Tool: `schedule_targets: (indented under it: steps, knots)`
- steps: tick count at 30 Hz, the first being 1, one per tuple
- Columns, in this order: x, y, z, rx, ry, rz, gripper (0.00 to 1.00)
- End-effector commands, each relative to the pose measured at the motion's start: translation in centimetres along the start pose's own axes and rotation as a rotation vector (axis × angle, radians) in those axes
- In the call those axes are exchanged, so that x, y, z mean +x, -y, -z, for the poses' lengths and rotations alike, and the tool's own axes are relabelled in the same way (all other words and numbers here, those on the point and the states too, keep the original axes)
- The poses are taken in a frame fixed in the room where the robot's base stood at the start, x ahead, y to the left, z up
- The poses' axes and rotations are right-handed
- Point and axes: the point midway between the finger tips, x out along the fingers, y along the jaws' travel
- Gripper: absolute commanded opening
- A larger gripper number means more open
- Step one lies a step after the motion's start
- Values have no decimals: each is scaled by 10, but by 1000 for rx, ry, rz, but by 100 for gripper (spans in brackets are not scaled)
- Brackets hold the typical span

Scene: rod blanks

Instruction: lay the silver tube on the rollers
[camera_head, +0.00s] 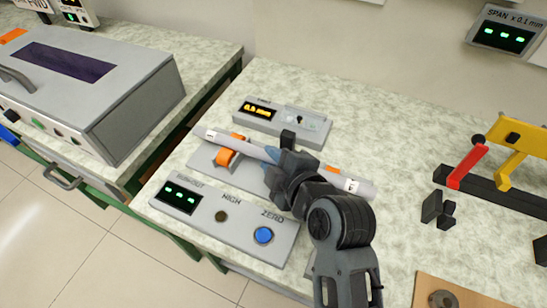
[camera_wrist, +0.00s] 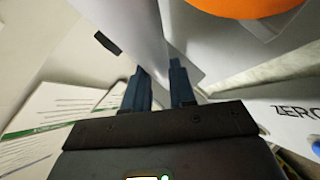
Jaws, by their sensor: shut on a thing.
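The silver tube (camera_head: 355,186) is a long pale cylinder with small labels near its ends. My gripper (camera_head: 280,158) is shut on it near the middle in the head view. The tube lies across the line of sight to the orange rollers (camera_head: 225,158), over a grey instrument base. Orange shows on both sides of the tube at left, and a little at right. I cannot tell whether the tube touches the rollers. In the wrist view, the dark fingers (camera_wrist: 160,80) are on either side of the pale tube (camera_wrist: 146,35), and an orange roller (camera_wrist: 240,6) shows at the top.
A front panel with a blue ZERO button (camera_head: 263,235) adjoins the base. A small display box (camera_head: 285,120) stands behind. A red and yellow fixture (camera_head: 500,160) and dark blocks (camera_head: 438,208) are at right. A large grey machine (camera_head: 90,80) stands on the left bench.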

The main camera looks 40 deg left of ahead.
Motion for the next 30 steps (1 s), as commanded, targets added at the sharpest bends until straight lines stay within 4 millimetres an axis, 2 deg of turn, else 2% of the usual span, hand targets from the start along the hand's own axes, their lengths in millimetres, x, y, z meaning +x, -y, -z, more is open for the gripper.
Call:
schedule_targets:
  steps: [6, 7, 14, 24, 26, 30]
  knots:
    - [2, 3, -2, 0, 0, -1, 0]
    - [1, 1, -1, 0, 0, 0, 28]
    - [1, 1, -1, 0, 0, 0, 50]
    - [-1, -2, 1, 0, 0, 0, 51]
    - [-7, 0, -1, 1, 1, -1, 51]
    - [-30, 0, -1, 2, 1, -3, 51]
